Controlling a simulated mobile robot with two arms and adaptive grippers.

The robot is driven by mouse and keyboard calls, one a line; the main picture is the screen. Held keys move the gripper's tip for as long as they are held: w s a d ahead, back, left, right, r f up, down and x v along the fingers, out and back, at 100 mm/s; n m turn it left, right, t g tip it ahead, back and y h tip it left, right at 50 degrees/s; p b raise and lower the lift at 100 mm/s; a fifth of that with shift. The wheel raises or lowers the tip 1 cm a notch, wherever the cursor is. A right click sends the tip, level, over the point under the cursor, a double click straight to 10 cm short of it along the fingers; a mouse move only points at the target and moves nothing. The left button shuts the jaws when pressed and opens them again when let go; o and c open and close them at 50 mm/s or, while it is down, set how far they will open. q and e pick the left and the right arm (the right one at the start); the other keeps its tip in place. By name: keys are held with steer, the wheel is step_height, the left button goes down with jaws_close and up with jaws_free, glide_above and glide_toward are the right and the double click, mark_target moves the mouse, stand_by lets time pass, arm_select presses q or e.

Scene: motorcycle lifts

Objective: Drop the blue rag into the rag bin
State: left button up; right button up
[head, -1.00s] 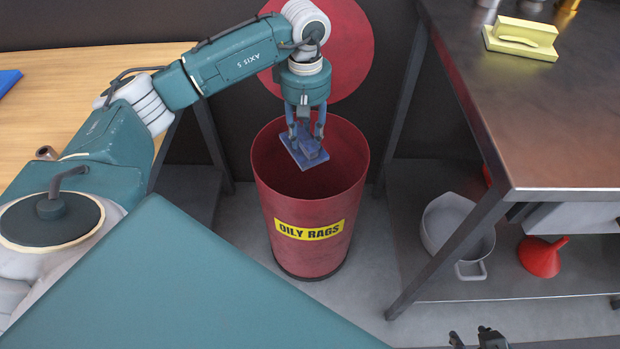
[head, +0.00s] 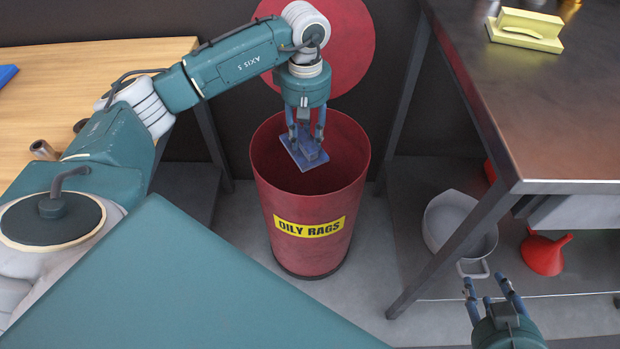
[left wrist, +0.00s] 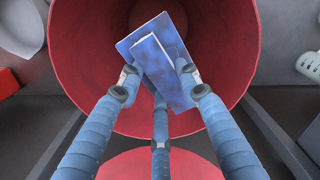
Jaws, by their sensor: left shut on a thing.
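The blue rag (head: 303,150) is a flat folded piece at the mouth of the red rag bin (head: 310,210), which has a yellow "OILY RAGS" label. My left gripper (head: 304,137) points down and is shut on the rag, over the bin's opening. In the left wrist view the rag (left wrist: 158,62) lies between the fingers of my left gripper (left wrist: 157,82), with the round bin rim (left wrist: 255,50) around it. My right gripper (head: 494,296) is at the lower right with its fingers apart and nothing between them.
A wooden table (head: 110,65) stands at the left. A steel bench (head: 540,110) stands at the right with a yellow holder (head: 525,29) on top. A grey pot (head: 455,228) and red funnel (head: 545,253) sit on its lower shelf. A red round lid (head: 345,50) is behind the bin.

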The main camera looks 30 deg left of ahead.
arm_select(q)
steer(key=o, duration=1.2)
steer(key=shift+o, duration=0.2)
step_height(320, 180, up, 12)
